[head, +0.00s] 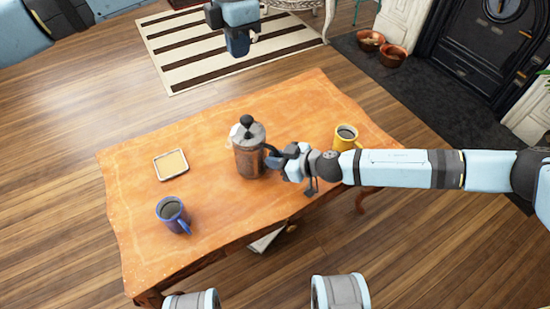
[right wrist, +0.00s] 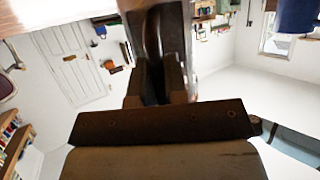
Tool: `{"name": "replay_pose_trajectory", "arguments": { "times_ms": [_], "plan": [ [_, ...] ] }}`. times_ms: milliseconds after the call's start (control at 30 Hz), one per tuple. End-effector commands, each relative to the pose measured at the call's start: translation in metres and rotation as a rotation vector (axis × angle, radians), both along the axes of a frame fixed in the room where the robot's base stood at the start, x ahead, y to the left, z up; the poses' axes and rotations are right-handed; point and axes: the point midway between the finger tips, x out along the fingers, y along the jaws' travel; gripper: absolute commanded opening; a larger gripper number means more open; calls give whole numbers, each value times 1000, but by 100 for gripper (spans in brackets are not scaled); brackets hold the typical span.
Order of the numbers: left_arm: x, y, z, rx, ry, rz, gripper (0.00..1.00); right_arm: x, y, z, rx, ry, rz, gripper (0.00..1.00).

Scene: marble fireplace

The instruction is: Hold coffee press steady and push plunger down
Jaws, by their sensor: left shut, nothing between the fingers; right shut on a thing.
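The coffee press (head: 248,152) stands upright on the wooden table (head: 215,225), with its dark round plunger knob (head: 246,120) on top, close to the lid. My right gripper (head: 275,160) is at the press's right side, shut on its handle; the dark handle (right wrist: 152,35) shows between the fingers in the right wrist view (right wrist: 157,85). My left gripper (head: 238,45) is shut and empty, high up and beyond the press, apart from it. Its fingertips are small and hard to make out.
A blue mug (head: 171,211) stands at the front left and a yellow mug (head: 345,138) at the right, behind my right forearm. A small tray (head: 171,165) lies at the left. A striped rug (head: 190,60) and copper bowls (head: 392,56) are on the floor beyond.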

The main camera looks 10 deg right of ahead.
Motion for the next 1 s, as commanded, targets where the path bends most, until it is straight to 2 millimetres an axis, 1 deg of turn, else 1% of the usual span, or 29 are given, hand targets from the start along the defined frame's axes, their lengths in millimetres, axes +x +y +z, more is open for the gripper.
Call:
{"name": "replay_pose_trajectory", "arguments": {
  "times_ms": [233,267,300,367,400,633,733,867,1000],
  "plan": [
    [0,0,1,0,0,0,0,0,0,0,0,0,0,0],
    [0,0,1,0,0,0,0,0,0,0,0,0,0,18],
    [0,0,1,0,0,0,0,0,0,0,0,0,0,27],
    [0,0,1,0,0,0,0,0,0,0,0,0,0,41],
    [0,0,1,0,0,0,0,0,0,0,0,0,0,43],
    [0,0,1,0,0,0,0,0,0,0,0,0,0,43],
    [0,0,1,0,-1,0,0,-2,-5,2,0,0,-1,43],
    [0,0,1,0,-1,0,0,-11,-19,8,-1,1,-2,43],
    [0,0,1,0,-1,0,0,-27,-43,20,-1,2,-3,43]
  ]
}}
